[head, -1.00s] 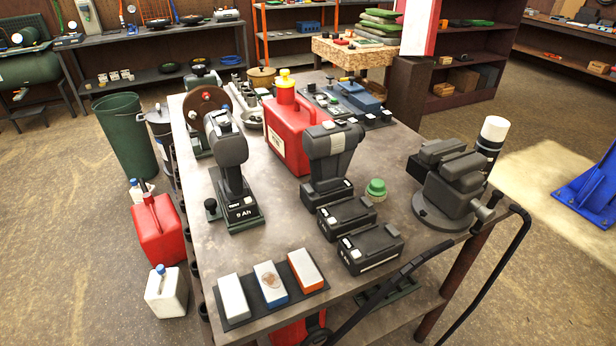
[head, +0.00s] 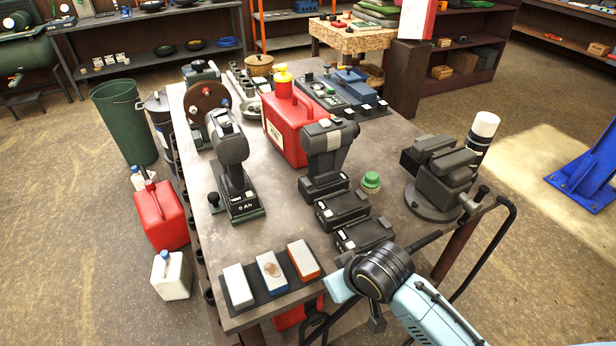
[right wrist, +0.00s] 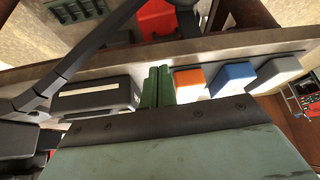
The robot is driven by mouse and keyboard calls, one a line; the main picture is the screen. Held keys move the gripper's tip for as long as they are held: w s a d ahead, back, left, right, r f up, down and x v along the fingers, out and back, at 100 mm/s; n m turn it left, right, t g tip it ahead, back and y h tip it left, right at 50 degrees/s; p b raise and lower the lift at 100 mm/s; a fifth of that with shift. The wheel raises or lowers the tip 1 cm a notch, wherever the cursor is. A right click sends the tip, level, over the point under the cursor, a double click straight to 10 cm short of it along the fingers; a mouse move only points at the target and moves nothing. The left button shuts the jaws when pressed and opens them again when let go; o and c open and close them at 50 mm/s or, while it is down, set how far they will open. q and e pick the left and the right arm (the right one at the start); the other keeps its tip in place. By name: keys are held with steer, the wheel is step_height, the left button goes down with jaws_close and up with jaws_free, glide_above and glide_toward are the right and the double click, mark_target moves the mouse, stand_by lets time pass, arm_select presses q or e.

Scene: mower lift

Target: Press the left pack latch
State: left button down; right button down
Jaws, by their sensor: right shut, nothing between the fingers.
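On the left of the bench in the head view, a black power tool (head: 228,150) stands upright on a dark pack (head: 240,203) marked "9 Ah", with a small light tab on it. A second upright tool (head: 326,150) is mid-bench on its own pack. Two loose black packs lie before it, one behind (head: 341,208) and one in front (head: 363,235). My right gripper (right wrist: 158,86) is shut and empty, its green fingers together in the right wrist view, between a black pack (right wrist: 100,98) and an orange-and-white block. In the head view its fingertips are hard to make out. My left gripper is out of view.
Three blocks on a dark mat (head: 272,294) line the front edge. A red fuel can (head: 290,130) stands behind the tools. A green-capped item (head: 371,182) and a vise (head: 440,178) are to the right. The bench between the two tools is clear.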

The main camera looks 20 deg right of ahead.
steer(key=shift+t, duration=0.9)
steer(key=w+r, duration=0.1)
steer(key=w, duration=0.2)
steer(key=w+r, duration=0.2)
steer(key=w, duration=0.2)
steer(key=w+r, duration=0.2)
steer(key=w, duration=0.1)
steer(key=shift+w+d+r, duration=0.2)
steer(key=shift+d, duration=0.2)
steer(key=m+t, duration=0.1)
glide_toward(303, 181)
steer(key=v, duration=0.4)
steer(key=shift+s+a, duration=0.1)
steer(key=shift+s, duration=0.05)
steer(key=shift+x, duration=5.05)
steer(key=shift+r, duration=0.1)
